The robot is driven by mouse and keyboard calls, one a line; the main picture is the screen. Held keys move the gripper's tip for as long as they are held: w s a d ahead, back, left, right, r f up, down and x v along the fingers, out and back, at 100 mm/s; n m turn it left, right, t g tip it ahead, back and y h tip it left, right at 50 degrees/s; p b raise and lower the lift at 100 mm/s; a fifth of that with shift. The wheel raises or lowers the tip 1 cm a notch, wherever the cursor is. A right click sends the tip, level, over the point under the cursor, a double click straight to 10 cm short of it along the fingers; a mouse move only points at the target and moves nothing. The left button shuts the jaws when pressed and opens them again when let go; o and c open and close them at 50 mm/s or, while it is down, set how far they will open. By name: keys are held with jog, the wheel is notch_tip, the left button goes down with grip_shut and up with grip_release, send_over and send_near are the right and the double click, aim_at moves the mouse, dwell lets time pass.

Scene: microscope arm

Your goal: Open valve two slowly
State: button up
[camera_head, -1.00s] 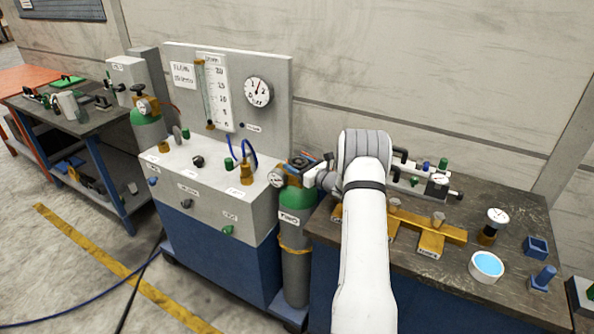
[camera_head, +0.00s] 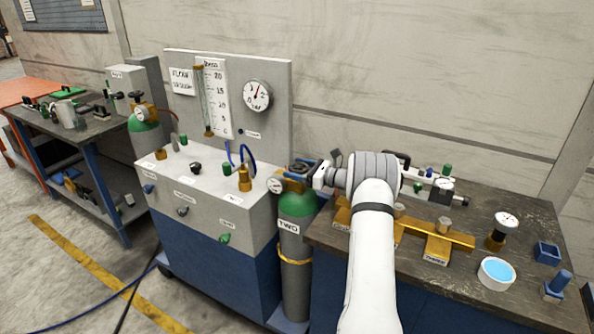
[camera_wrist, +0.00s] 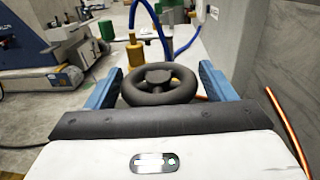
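The green-topped cylinder (camera_head: 297,204) bears the label TWO (camera_head: 288,227) and stands between the grey panel cabinet and the bench. Its dark round handwheel (camera_wrist: 160,84) sits on top and fills the middle of the wrist view. My gripper (camera_head: 301,170) is at the top of this cylinder, coming in from the right. In the wrist view, my gripper (camera_wrist: 158,82) has its two blue fingers apart, one on each side of the handwheel. The fingers look very close to the rim; whether they touch it I cannot tell. A pressure gauge (camera_head: 275,186) sits just left of the valve.
The panel cabinet (camera_head: 205,195) with knobs and blue hoses (camera_head: 247,156) stands close on the left. Another green-topped cylinder (camera_head: 146,137) is farther left.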

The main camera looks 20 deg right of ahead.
jog(key=shift+o, duration=0.9)
jog(key=b+v, duration=0.1)
jog(key=v, duration=0.7)
jog(key=shift+b, duration=0.3)
jog(key=shift+w, duration=0.1)
